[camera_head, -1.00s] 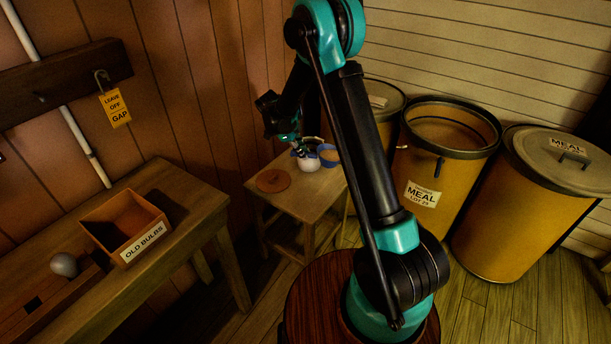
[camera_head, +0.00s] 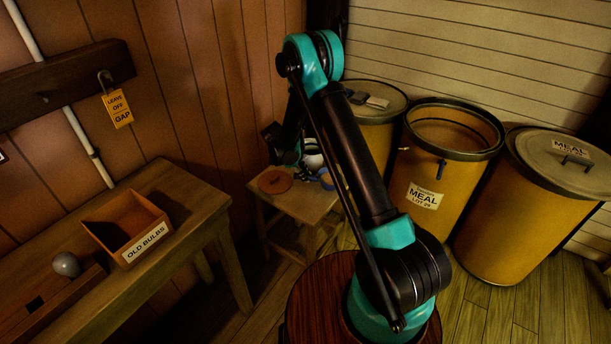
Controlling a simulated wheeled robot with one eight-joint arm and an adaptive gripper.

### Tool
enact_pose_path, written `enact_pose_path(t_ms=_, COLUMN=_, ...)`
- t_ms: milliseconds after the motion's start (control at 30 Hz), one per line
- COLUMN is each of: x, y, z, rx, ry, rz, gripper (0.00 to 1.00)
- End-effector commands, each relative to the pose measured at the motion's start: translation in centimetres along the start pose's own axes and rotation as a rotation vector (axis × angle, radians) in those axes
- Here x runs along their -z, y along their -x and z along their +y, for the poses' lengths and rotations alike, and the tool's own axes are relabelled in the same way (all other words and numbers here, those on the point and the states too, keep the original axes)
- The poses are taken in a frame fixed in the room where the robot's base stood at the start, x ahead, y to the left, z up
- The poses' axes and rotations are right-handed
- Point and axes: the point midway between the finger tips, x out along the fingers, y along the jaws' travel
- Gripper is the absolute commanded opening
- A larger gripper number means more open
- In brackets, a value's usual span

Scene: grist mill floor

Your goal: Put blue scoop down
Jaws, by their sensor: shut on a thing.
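The blue scoop (camera_head: 327,180) shows small at the right part of the low wooden stool (camera_head: 300,205), close to its top. My gripper (camera_head: 302,172) is at the scoop's left and is shut on it, though the fingers are small, dark and partly hidden. A whitish rounded vessel (camera_head: 313,155) stands just behind the scoop, partly covered by it and by my arm. I cannot tell whether the scoop touches the stool top.
A round brown disc (camera_head: 275,180) lies on the stool's left. Yellow meal bins stand at right, one open (camera_head: 440,170) and one lidded (camera_head: 515,220). A bench (camera_head: 190,205) at left holds an OLD BULBS box (camera_head: 127,232) and a grey bulb (camera_head: 66,264).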

Motion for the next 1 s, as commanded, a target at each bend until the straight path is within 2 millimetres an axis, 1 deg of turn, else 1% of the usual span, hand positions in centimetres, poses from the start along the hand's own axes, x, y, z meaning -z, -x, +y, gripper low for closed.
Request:
enact_pose_path(t_ms=167, x=-0.1, y=-0.2, z=0.1, rx=0.000, ry=0.000, rz=0.000, gripper=0.00)
enact_pose_path(t_ms=200, x=-0.1, y=-0.2, z=0.0, rx=0.000, ry=0.000, rz=0.000, gripper=0.22)
enact_pose_path(t_ms=333, x=-0.1, y=-0.2, z=0.0, rx=0.000, ry=0.000, rz=0.000, gripper=0.39)
enact_pose_path(t_ms=633, x=-0.1, y=-0.1, z=0.0, rx=0.000, ry=0.000, rz=0.000, gripper=0.40)
enact_pose_path(t_ms=733, x=0.0, y=0.4, z=0.0, rx=0.000, ry=0.001, rz=0.000, gripper=0.40)
enact_pose_path(t_ms=867, x=0.0, y=2.2, z=0.0, rx=0.000, ry=0.001, rz=0.000, gripper=0.40)
enact_pose_path(t_ms=1000, x=0.0, y=5.1, z=0.0, rx=0.000, ry=0.002, rz=0.000, gripper=0.40)
